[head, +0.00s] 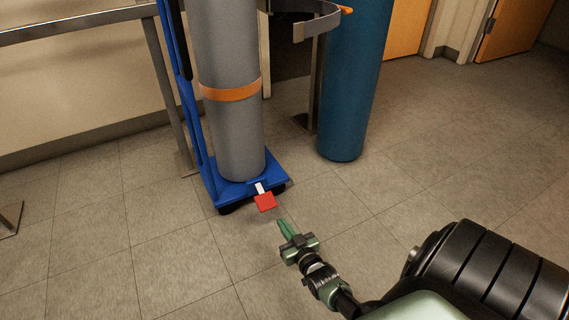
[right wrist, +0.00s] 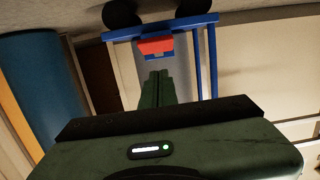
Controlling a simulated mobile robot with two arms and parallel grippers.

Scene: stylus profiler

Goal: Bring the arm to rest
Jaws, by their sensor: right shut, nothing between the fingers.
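My right gripper (head: 284,226) is in the lower middle of the head view, with its green fingers together and nothing between them. Its fingers also show in the right wrist view (right wrist: 157,78). In the head view it is just in front of a red pedal (head: 265,202) at the front of a blue cart (head: 221,197). A gap of floor shows between the fingertips and the pedal in the picture. The red pedal also shows beyond the fingertips in the right wrist view (right wrist: 155,46). My left gripper is in neither view.
A grey cylinder (head: 228,130) with an orange strap (head: 231,91) stands on the cart. A metal rail (head: 75,25) runs along the left wall. The tiled floor (head: 150,250) at front left is clear.

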